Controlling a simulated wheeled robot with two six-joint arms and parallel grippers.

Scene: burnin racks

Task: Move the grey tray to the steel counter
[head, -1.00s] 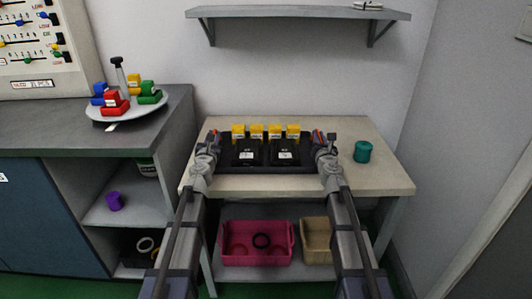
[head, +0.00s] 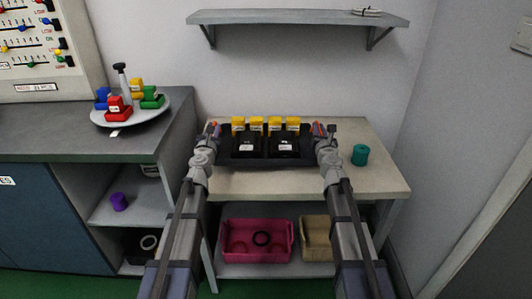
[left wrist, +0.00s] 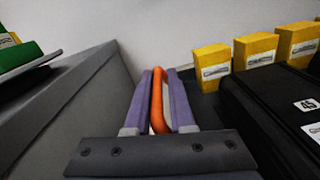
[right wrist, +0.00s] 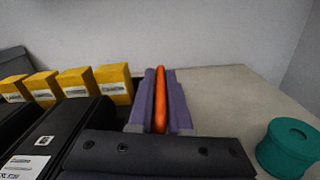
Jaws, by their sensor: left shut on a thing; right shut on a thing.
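The dark grey tray (head: 225,158) is over the beige table in the head view, carrying two black boxes (head: 247,147) with white labels and a row of several yellow blocks (head: 257,124). My left gripper (head: 213,130) is shut on the tray's left orange handle (left wrist: 157,100). My right gripper (head: 320,130) is shut on the right orange handle (right wrist: 160,100). The tray looks level and seems to be a little above the tabletop. The grey counter (head: 50,133) stands left of the table, its top near the tray's height.
A round plate (head: 155,112) with coloured blocks stands on the counter, near its right end. A teal cylinder (head: 360,154) is on the beige table (head: 375,180), right of the tray. A wall shelf (head: 290,17) hangs above. Pink (head: 240,255) and tan bins (head: 315,240) sit below.

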